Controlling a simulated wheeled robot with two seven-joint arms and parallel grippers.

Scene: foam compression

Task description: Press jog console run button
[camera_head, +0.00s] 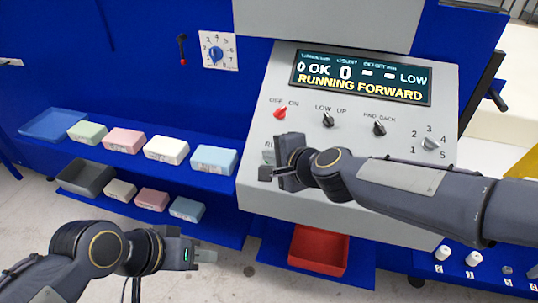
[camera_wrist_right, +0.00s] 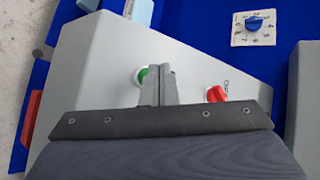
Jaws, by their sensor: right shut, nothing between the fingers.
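The grey jog console (camera_head: 262,128) has a sloped face with a lit display (camera_head: 361,78) that reads "OK", "0", "LOW" and "RUNNING FORWARD". My right gripper (camera_head: 268,172) is at the lower left of the face and hides the button there; part of an "R" label shows beside it. In the right wrist view the shut, empty fingers (camera_wrist_right: 163,84) stand right beside a green button (camera_wrist_right: 141,75) and partly overlap it. I cannot tell whether they touch it. My left gripper (camera_head: 205,255) is at the lower left, away from the console; its finger gap is unclear.
Red OFF/ON (camera_head: 281,112), LOW/UP (camera_head: 327,120) and FWD/BACK (camera_head: 379,128) switches and a numbered dial (camera_head: 430,143) sit on the face. Foam blocks (camera_head: 166,149) line blue shelves at left. A red bin (camera_head: 318,250) is below the console.

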